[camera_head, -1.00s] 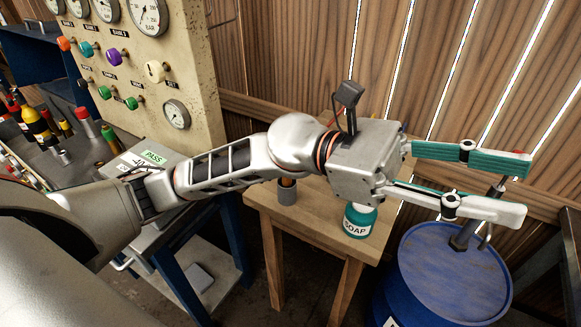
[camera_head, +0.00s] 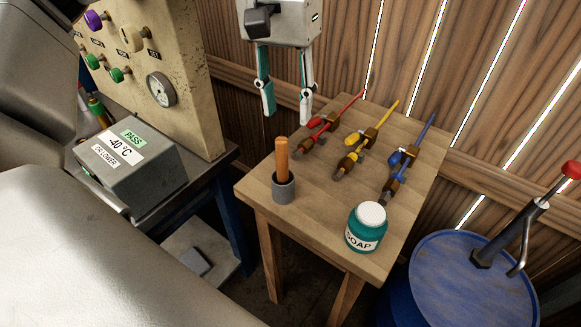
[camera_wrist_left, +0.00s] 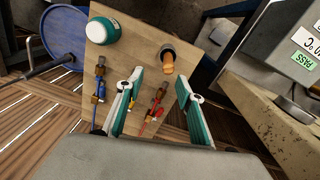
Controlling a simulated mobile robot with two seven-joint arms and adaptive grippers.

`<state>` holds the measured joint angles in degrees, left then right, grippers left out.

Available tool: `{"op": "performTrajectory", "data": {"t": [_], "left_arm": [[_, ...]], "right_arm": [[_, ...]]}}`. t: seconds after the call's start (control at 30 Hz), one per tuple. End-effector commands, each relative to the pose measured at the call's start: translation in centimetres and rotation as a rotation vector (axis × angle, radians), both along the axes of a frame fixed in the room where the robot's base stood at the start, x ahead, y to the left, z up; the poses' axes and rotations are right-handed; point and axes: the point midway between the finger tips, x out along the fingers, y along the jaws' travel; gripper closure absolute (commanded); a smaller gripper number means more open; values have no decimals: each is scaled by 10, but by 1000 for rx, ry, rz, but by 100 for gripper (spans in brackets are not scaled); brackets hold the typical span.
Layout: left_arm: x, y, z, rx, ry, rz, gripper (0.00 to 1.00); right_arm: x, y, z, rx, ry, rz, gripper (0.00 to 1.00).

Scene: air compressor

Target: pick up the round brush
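The round brush appears to be the upright piece with an orange-brown wooden handle (camera_head: 282,161) and a grey cylindrical lower part (camera_head: 284,189), near the left corner of the small wooden table. Bristles cannot be seen. In the left wrist view its handle (camera_wrist_left: 168,62) shows just beyond the fingertips. My left gripper (camera_head: 286,115) points down above and behind the handle in the head view, fingers apart and empty. It also shows open in the left wrist view (camera_wrist_left: 160,77). My right gripper is not in view.
On the wooden table (camera_head: 325,215) lie red (camera_head: 328,127), yellow (camera_head: 360,143) and blue (camera_head: 405,160) tools, beside a green soap jar (camera_head: 367,228). A blue drum (camera_head: 470,280) stands right, a grey box (camera_head: 130,165) left. A plank wall is behind.

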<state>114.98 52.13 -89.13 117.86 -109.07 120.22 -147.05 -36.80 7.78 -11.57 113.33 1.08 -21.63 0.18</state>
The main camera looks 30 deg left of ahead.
Motion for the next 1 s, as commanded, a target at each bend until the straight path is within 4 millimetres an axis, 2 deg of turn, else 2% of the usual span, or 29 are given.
{"op": "performTrajectory", "data": {"t": [0.03,0.2,0.67,1.0], "left_arm": [[3,6,-20,13,10,4,63],[5,16,-38,38,24,10,63],[4,18,-72,45,27,10,63],[2,16,-116,45,29,10,63]], "right_arm": [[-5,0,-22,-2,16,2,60],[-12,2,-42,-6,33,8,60],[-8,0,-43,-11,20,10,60],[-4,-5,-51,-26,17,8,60]]}}
